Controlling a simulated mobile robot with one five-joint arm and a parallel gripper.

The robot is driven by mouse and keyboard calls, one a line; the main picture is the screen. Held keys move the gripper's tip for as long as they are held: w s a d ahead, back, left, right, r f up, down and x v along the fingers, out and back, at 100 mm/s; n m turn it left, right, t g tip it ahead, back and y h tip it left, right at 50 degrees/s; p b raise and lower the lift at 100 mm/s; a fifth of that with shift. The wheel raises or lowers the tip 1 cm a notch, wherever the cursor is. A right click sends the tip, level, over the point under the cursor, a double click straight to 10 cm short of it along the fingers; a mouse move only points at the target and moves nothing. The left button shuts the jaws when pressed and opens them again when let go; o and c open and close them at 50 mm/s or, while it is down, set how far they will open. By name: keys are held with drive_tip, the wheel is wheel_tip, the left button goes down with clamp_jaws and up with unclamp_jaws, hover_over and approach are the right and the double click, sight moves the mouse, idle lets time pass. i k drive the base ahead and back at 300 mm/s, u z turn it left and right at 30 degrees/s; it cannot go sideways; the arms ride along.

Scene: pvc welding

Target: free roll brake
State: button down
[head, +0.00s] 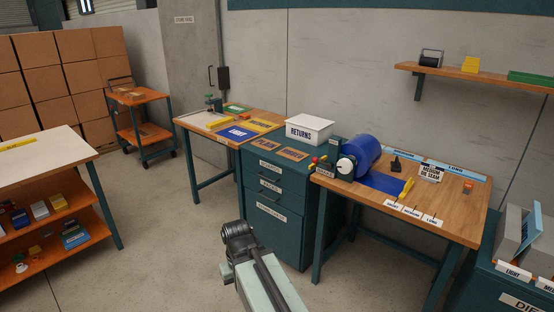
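A large blue roll (366,148) lies on its side at the left end of the right-hand wooden workbench (455,215), with a blue sheet (385,184) spread from it. A small dark unit with a white label (325,171) and red and yellow parts (320,161) sits at the roll's left end. Whether this is the brake, and how it is set, I cannot tell. My gripper (236,232) is dark and hangs over open floor, in front of the teal drawer cabinet, well apart from the roll. Its fingers are too small and dark to read.
A teal cabinet (280,212) carries a white RETURNS box (309,129). A yellow tool (406,188) and labelled cards lie on the bench. Another bench (205,123), a cart (140,97) and shelving (50,150) stand left. Grey floor between is clear.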

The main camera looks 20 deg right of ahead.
sight(315, 160)
drive_tip(key=u, duration=0.4)
drive_tip(key=i, duration=1.45)
drive_tip(key=u, duration=0.25)
drive_tip(key=k, duration=0.95)
drive_tip(key=u, duration=0.15)
drive_tip(key=i, duration=0.95)
drive_tip(key=z, duration=0.05)
